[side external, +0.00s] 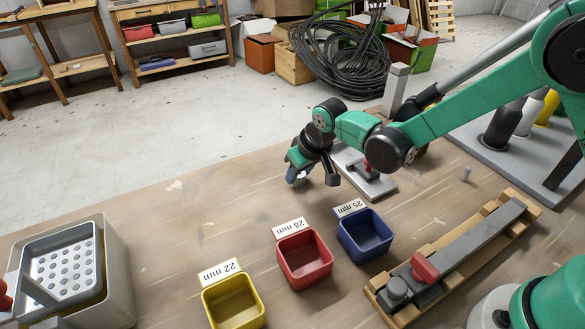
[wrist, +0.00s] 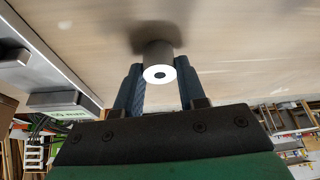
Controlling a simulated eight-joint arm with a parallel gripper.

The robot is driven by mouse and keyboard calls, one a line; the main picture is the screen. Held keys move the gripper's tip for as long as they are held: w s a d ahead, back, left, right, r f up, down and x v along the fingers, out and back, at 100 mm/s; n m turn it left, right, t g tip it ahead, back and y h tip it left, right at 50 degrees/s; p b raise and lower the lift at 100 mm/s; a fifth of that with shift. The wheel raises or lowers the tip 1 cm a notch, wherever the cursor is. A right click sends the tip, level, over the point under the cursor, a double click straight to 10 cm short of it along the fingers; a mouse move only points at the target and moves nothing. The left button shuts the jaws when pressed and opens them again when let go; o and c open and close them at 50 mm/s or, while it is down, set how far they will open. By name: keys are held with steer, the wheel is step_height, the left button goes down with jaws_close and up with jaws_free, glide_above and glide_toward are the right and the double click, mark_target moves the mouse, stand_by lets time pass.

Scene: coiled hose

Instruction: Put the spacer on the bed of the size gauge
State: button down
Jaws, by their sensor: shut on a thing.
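The spacer (wrist: 158,58) is a short grey cylinder with a bright end face and a dark centre hole. My gripper (wrist: 160,82) is shut on it, one blue finger on each side. In the side view my gripper (side external: 298,176) points down over the table, left of what looks like the size gauge (side external: 378,186), a pale plate with a grey and red part. My arm partly hides this gauge. In the wrist view a grey device with a small green display (wrist: 72,112) lies at the left, apart from the spacer.
Yellow (side external: 233,301), red (side external: 304,260) and blue (side external: 364,236) bins, labelled 22, 28 and 25 mm, stand in front. A wooden fixture with a red clamp (side external: 424,268) is at right. A grey tub (side external: 115,270) is at left. The table between is clear.

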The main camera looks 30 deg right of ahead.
steer(key=shift+r, duration=0.1)
step_height(320, 180, up, 19)
step_height(320, 180, up, 2)
glide_above(344, 153)
steer(key=s, duration=0.2)
steer(key=shift+m, duration=0.4)
steer(key=f, duration=1.5)
steer(key=shift+w+f, duration=0.25)
steer(key=shift+f, duration=2.15)
steer(key=shift+f, duration=0.1)
steer(key=c, duration=0.5)
jaws_free()
